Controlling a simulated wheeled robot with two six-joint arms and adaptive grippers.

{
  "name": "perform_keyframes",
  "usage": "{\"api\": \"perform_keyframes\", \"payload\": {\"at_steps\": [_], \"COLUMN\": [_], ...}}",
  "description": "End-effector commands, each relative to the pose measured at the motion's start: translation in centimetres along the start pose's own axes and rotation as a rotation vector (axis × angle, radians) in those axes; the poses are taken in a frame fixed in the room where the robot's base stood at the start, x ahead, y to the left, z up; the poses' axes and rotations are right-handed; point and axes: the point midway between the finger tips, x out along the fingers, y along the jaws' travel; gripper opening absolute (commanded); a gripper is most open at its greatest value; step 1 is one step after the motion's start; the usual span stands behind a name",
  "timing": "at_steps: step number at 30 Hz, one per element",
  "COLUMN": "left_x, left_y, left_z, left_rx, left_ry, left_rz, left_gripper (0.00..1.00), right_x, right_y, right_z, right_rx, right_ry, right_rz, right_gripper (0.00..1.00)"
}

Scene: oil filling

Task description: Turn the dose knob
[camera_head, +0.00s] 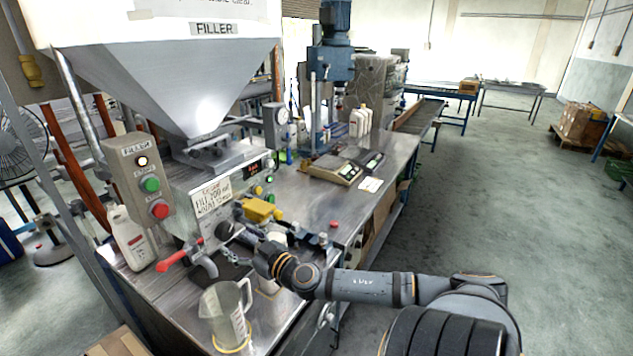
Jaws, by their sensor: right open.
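The filler machine has a large grey hopper (190,80) over a metal body with a paper label reading "FILL 200 ml" (212,196). My right arm comes in from the right, and my right gripper (228,232) is open at the front of the filler body, just below the label. I cannot make out the dose knob for certain; the gripper may be covering it. The gripper's fingers are small and dark here, and whether they touch anything cannot be told. My left gripper is not in view.
A red-handled valve (180,254) is left of the gripper, above a clear measuring jug (226,310). A button box (143,180) and a white bottle (130,238) stand at left. A yellow part (262,210) is close behind my wrist. Scales (333,168) sit farther back.

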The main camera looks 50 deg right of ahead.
Motion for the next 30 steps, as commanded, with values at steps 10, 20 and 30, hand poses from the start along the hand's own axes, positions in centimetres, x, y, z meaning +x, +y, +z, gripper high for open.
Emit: {"api": "perform_keyframes", "payload": {"at_steps": [10,20,30], "left_x": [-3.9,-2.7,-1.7], "left_y": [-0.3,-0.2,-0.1], "left_z": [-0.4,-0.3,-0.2], "left_rx": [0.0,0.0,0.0], "left_ry": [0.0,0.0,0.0], "left_rz": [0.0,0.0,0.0], "left_gripper": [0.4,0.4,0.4], "right_x": [-6.2,-6.4,-7.9], "right_y": [0.6,5.3,9.4], "right_z": [0.6,6.9,13.6], "right_rx": [-0.006,-0.083,-0.146], "right_ry": [-0.007,-0.124,-0.262], "right_rz": [0.013,0.142,0.248], "right_gripper": [0.71,0.71,0.71]}}
